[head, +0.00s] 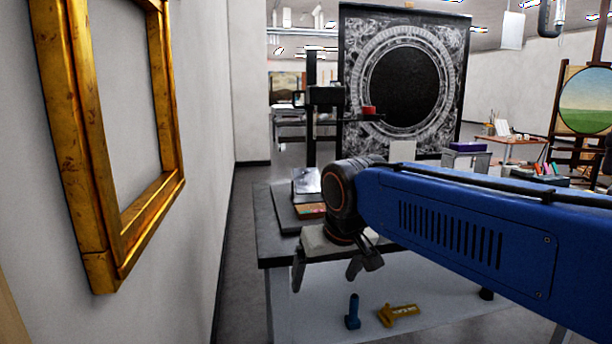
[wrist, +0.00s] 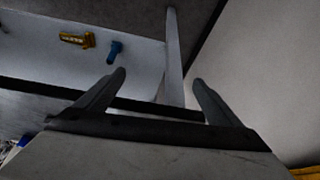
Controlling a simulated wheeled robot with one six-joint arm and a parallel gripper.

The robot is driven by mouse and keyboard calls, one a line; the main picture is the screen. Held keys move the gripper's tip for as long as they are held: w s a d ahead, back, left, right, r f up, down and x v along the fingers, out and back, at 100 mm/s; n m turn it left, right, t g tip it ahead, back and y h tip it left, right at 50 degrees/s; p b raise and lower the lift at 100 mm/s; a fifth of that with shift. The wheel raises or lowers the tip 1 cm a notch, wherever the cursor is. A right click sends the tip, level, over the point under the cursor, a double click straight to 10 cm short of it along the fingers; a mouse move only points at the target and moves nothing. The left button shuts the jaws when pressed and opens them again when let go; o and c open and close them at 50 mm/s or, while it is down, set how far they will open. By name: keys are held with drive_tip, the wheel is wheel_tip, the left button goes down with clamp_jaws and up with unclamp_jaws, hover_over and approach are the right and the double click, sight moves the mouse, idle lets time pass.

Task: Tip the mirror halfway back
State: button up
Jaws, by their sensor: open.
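A small pale, glassy panel (head: 307,181), which looks like the mirror, stands at the left of a dark-topped table, just left of my arm's wrist joint. It appears nearly upright, but its exact tilt and hinge are hard to tell. My arm's wrist joint stands close to its right side. My gripper (head: 328,268) points down, in front of the table and below the level of its top as pictured. Its two fingers are spread with nothing between them. In the wrist view my open gripper (wrist: 159,77) is also empty, and no mirror shows there.
A blue piece (head: 353,312) and a yellow tool (head: 399,314) lie on a pale surface below. The dark table top (head: 270,225) lies beyond my gripper. A gilt frame (head: 95,190) hangs on the left wall. Bare floor runs between wall and table.

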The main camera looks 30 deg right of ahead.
drive_tip(key=m+t+h, duration=0.1)
drive_tip(key=t+h, duration=0.1)
drive_tip(key=t, duration=0.2)
approach(306, 173)
drive_tip(key=x, duration=1)
drive_tip(key=shift+w+f, duration=0.1)
drive_tip(key=shift+f, duration=0.1)
